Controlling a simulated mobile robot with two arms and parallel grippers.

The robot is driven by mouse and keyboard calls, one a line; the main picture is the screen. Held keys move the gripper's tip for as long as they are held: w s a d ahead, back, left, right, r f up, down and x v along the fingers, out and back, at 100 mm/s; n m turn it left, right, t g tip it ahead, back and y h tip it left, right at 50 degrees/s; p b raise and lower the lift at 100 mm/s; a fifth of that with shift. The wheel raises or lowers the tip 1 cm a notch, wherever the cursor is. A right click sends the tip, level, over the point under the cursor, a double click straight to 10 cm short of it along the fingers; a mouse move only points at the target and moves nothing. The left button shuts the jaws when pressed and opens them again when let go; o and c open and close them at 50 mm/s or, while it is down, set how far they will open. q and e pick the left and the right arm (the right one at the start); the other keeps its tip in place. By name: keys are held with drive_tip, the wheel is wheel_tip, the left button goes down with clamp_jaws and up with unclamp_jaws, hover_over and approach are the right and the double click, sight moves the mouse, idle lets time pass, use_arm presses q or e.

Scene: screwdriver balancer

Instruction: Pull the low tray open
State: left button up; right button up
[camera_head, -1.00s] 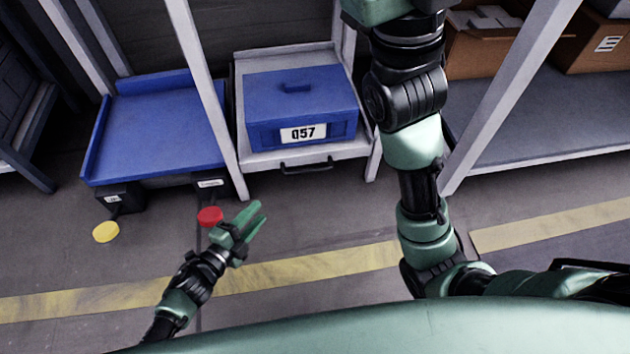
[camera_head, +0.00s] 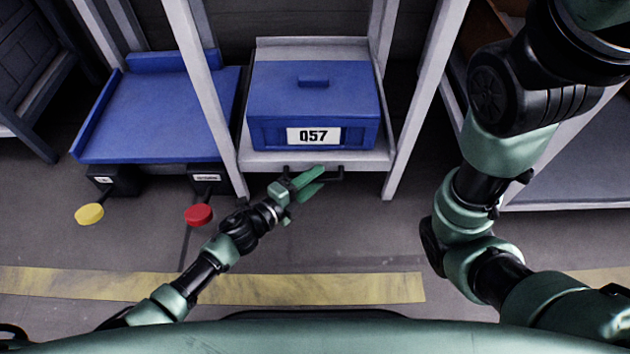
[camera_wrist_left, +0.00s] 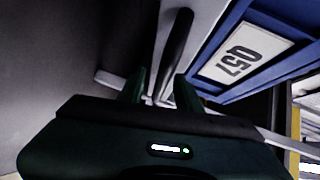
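The low tray (camera_head: 375,158) is a pale grey pull-out shelf low in the grey rack, with a blue lidded box labelled Q57 (camera_head: 265,133) on it. Its dark bar handle (camera_head: 342,174) is on the front edge, partly hidden by my left gripper. My left gripper (camera_head: 316,179) is open at the handle. In the left wrist view the handle (camera_wrist_left: 178,45) runs down toward the space between the two fingers (camera_wrist_left: 161,88). I cannot tell whether they touch it. My right arm shows at the right, but its gripper is out of view.
A blue platform (camera_head: 150,115) with a yellow pedal (camera_head: 89,214) and a red pedal (camera_head: 198,214) stands at left. Rack posts (camera_head: 415,110) flank the tray. Another grey shelf (camera_head: 575,175) is at right. The floor before the tray is clear around a yellow stripe (camera_head: 330,288).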

use_arm(q)
drive_tip(key=shift+w+d, duration=0.1)
clamp_jaws()
idle(1.4)
